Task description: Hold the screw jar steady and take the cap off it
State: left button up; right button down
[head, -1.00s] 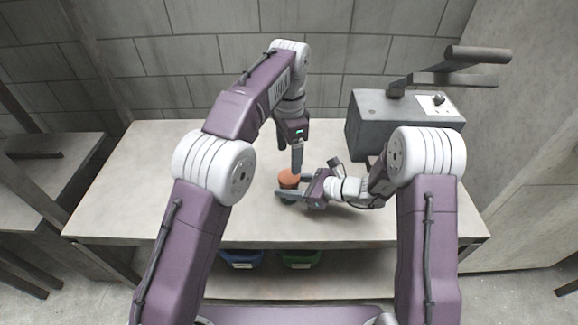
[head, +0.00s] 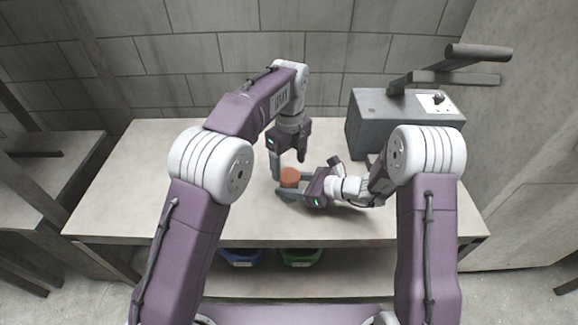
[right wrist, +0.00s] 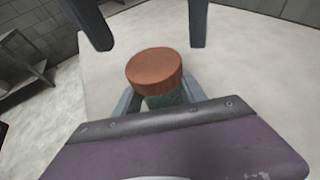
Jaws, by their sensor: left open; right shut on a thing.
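The screw jar stands upright on the table, with its orange-brown cap (head: 290,175) on top. In the right wrist view the cap (right wrist: 154,68) sits over the dark green jar body (right wrist: 168,99). My right gripper (head: 285,189) comes in low from the right and is shut on the jar body, below the cap. My left gripper (head: 289,166) points down from above and is open. Its two fingers show in the right wrist view (right wrist: 145,45), spread to either side and clear of the cap. Most of the jar body is hidden by my right gripper.
A grey box-like machine with a lever (head: 375,120) stands at the back right of the table (head: 150,190). The left half of the table is clear. A blue bin (head: 242,257) and a green bin (head: 301,257) are below the tabletop.

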aim_at(289, 175)
pick_arm(q)
jog(key=shift+f, duration=1.65)
jog(key=c, duration=1.5)
